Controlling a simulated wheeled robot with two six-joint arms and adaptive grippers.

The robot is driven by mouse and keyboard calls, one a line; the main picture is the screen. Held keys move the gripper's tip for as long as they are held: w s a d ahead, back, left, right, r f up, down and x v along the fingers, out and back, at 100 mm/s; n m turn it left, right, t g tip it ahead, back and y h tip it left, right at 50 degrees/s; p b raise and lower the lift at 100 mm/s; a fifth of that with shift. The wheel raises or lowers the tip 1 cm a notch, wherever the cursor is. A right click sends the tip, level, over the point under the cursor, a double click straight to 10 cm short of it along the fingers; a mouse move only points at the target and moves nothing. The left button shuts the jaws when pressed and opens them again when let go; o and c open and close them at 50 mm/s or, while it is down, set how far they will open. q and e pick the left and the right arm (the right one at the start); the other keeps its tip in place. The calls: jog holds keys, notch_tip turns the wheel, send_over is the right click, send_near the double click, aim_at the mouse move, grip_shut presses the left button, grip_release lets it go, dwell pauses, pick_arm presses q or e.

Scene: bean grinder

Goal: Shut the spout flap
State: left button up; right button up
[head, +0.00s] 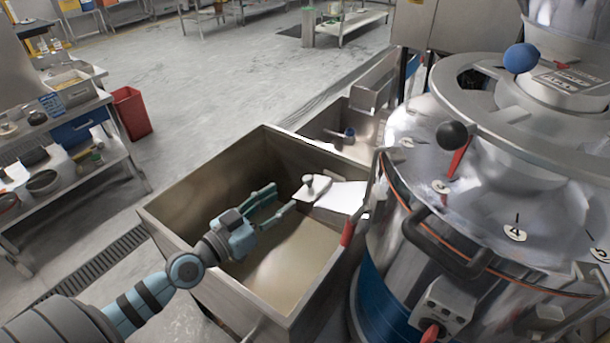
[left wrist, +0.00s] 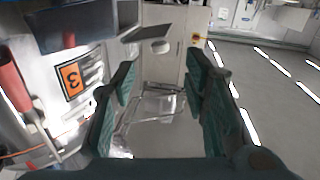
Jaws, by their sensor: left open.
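The grinder (head: 455,210) stands at the right as a big shiny metal drum. The spout flap (head: 340,197), a bright metal plate with a small knob (head: 309,182), sticks out from the drum's left side over a deep metal bin (head: 180,222). My left gripper (head: 284,196) is over the bin with its fingers apart and nothing between them. Its fingertips are just left of the knob, seemingly apart from it. The left wrist view shows both fingers (left wrist: 163,75) spread, with metal surfaces beyond; I cannot clearly make out the flap there. My right gripper is not in view.
A red handle (head: 347,232) stands beside the flap at the drum; a red handle also shows in the left wrist view (left wrist: 12,88). The bin walls surround my left gripper. A shelf rack (head: 75,150) and a red bin (head: 131,113) stand at the left.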

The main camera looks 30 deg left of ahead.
aim_at(308, 177)
pick_arm(q)
jog(key=p+x, duration=0.1)
jog(key=x, duration=0.8)
jog(key=shift+w, duration=0.25)
jog(key=shift+w+d, duration=0.15)
jog(key=shift+w, duration=0.25)
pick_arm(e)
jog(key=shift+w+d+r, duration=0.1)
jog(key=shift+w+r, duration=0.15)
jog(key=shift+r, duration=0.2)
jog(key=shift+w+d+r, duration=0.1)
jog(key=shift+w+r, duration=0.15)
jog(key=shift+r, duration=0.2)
pick_arm(q)
jog(key=shift+s, duration=0.1)
jog(key=shift+c, duration=0.3)
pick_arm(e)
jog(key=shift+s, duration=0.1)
pick_arm(q)
grip_shut()
